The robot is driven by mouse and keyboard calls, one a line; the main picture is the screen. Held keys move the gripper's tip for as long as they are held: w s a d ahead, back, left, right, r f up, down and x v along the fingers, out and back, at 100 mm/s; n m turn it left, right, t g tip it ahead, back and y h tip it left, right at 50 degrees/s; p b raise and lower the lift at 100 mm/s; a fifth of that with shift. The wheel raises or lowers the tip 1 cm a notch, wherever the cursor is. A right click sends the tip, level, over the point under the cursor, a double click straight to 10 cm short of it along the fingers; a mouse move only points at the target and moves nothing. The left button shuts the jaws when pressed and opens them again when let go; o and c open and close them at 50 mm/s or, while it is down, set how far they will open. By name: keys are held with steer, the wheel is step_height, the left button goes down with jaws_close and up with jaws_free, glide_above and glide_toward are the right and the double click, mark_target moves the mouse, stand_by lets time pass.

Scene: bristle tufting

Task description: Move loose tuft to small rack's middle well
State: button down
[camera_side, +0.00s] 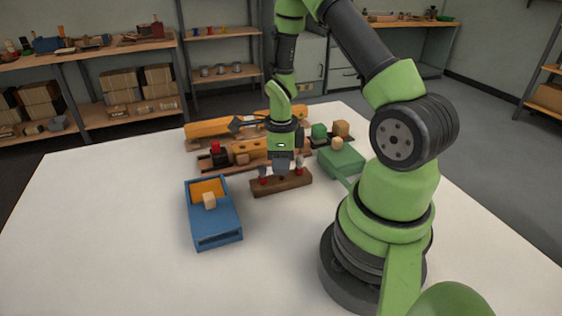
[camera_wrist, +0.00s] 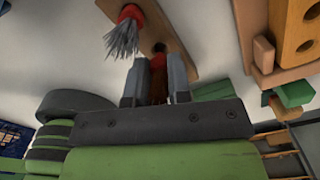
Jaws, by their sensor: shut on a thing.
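The small rack (camera_side: 281,184), a brown wooden block, lies on the white table below my gripper. A red-collared tuft stands at its left end (camera_side: 263,174) and another at its right end (camera_side: 299,166). My gripper (camera_side: 281,172) is over the rack's middle, between these two. In the wrist view, my gripper (camera_wrist: 155,82) is shut on a tuft with a red and brown body (camera_wrist: 157,70). A dark round well (camera_wrist: 159,47) shows in the rack just beyond the fingertips. A tuft with grey bristles (camera_wrist: 124,38) stands beside it. The held tuft's lower end is hidden.
A blue box (camera_side: 213,222) with a small wooden cube stands left of the rack. A green block (camera_side: 341,161) stands to the right. Orange and wooden fixtures (camera_side: 245,150) lie behind. The table's front is clear.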

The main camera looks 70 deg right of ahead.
steer(key=shift+f, duration=0.95)
stand_by(1.3)
steer(key=c, duration=0.6)
jaws_free()
steer(key=shift+r, duration=3.5)
